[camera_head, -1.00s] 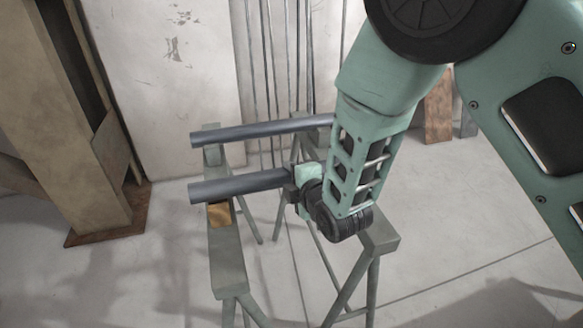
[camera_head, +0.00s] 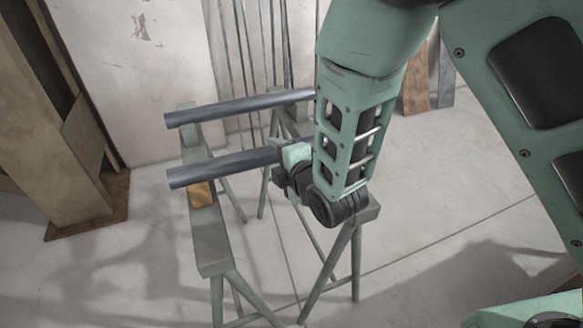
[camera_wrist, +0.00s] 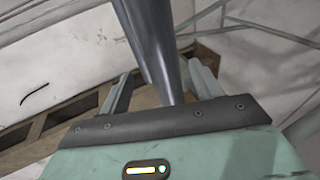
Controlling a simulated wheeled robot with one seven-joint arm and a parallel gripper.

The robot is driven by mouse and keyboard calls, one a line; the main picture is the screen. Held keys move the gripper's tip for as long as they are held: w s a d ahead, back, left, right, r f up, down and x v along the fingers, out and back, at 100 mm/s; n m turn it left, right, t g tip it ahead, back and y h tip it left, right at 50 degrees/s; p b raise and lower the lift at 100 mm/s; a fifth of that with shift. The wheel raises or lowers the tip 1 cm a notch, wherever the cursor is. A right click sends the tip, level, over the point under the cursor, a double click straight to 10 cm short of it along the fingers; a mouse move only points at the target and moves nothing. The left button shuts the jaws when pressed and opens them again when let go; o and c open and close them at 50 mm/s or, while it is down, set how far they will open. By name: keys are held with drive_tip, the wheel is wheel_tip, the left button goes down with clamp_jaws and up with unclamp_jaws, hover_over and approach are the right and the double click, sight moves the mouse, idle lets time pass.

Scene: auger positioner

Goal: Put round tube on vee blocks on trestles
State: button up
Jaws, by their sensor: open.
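Two grey-blue round tubes lie across two grey-green trestles in the head view. The near tube (camera_head: 225,168) extends left from my gripper, its left end over the left trestle (camera_head: 212,240), close to an orange-brown block (camera_head: 201,194). The far tube (camera_head: 240,106) lies behind, roughly parallel. My gripper (camera_head: 284,178) is open at the near tube, by the right trestle (camera_head: 368,208). In the wrist view, a tube (camera_wrist: 150,40) passes between the spread fingers of my gripper (camera_wrist: 160,88). Contact under the near tube cannot be made out.
A tall tan cabinet-like structure (camera_head: 50,110) stands at the left. Thin rods (camera_head: 250,50) lean against the back wall, and brown boards (camera_head: 417,80) stand behind my arm. The pale floor (camera_head: 440,190) at the right is clear.

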drive_tip(key=s+d+r+m+g+h, duration=0.1)
drive_tip(key=s+d+r+m+g, duration=0.2)
drive_tip(key=s, duration=0.6)
drive_tip(key=s+d+r+m+g+h, duration=0.2)
drive_tip(key=s+d+r+m+g, duration=0.1)
drive_tip(key=s+d+m+g, duration=0.2)
drive_tip(key=s+d+r+m+g+h, duration=0.2)
drive_tip(key=s+m, duration=0.4)
drive_tip(key=s, duration=0.7)
drive_tip(key=d+r+g, duration=0.1)
drive_tip(key=d+g, duration=0.1)
drive_tip(key=shift+s+d+r+m+g, duration=0.15)
drive_tip(key=shift+r+m+g, duration=0.15)
drive_tip(key=shift+r+m, duration=0.1)
wheel_tip(320, 180, up, 10)
drive_tip(key=p, duration=1)
drive_tip(key=shift+p, duration=0.35)
